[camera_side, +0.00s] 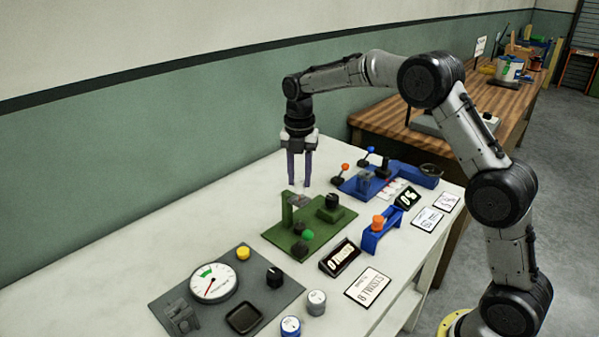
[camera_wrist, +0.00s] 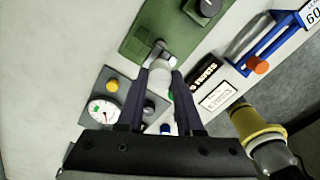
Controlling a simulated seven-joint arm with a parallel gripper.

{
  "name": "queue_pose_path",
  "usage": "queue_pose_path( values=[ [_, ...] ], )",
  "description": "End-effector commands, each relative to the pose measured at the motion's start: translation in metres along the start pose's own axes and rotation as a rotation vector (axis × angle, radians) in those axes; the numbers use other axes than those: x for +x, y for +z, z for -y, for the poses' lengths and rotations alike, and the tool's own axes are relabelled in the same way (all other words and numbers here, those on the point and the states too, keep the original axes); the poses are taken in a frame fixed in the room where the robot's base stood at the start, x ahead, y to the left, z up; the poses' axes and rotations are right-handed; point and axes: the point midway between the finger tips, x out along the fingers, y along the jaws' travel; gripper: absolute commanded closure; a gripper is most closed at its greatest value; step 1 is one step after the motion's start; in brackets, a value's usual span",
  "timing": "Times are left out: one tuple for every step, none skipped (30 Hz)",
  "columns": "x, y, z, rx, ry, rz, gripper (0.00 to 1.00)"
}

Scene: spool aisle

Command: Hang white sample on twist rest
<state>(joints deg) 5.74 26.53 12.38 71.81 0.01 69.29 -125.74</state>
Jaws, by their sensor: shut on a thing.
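My gripper (camera_side: 299,184) points straight down above the green fixture. In the wrist view its two dark fingers (camera_wrist: 160,76) are shut on a small whitish piece, which looks like the white sample (camera_wrist: 159,71); its far end is hard to make out. In the side view the sample is too small to tell clearly. The green fixture (camera_side: 327,222) has an upright post with a grey top (camera_side: 297,200), which may be the twist rest. The grey top also shows in the wrist view (camera_wrist: 165,49), just beyond the fingertips. Whether the sample touches it I cannot tell.
A black knob (camera_side: 332,201) stands on the green fixture. A grey gauge panel (camera_side: 225,292) lies in front, a blue fixture (camera_side: 365,183) behind, and a blue stand with an orange knob (camera_side: 380,230) to the right. The white table's left side is clear.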

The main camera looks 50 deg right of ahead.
Motion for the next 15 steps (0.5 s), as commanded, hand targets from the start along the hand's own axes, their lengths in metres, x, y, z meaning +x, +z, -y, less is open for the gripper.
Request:
queue_pose_path(
  values=[
    [0.002, 0.0, 0.0, 0.0, -0.001, -0.001, 1.0],
    [0.003, 0.0, 0.0, 0.0, -0.001, -0.001, 1.0],
    [0.004, 0.0, 0.0, 0.0, 0.0, 0.0, 1.0],
    [0.006, 0.0, 0.0, 0.0, 0.0, 0.0, 1.0],
    [0.007, 0.0, 0.0, 0.0, 0.0, 0.0, 1.0],
    [0.008, 0.0, 0.0, 0.0, 0.0, 0.0, 1.0],
    [0.009, 0.0, 0.0, 0.0, 0.0, 0.0, 1.0],
    [0.01, 0.0, 0.0, 0.0, 0.0, 0.0, 1.0],
    [0.012, 0.0, 0.0, 0.0, 0.0, 0.0, 1.0],
    [0.013, 0.0, 0.0, 0.0, -0.001, -0.001, 1.0],
    [0.014, 0.0, 0.0, 0.0, -0.001, -0.001, 1.0],
    [0.016, 0.0, 0.0, 0.0, -0.001, -0.001, 1.0],
    [0.017, 0.0, 0.0, 0.0, -0.001, -0.001, 1.0],
    [0.018, 0.0, 0.0, 0.0, -0.001, -0.001, 1.0],
    [0.019, 0.0, 0.0, 0.0, -0.001, -0.001, 1.0]
  ],
)
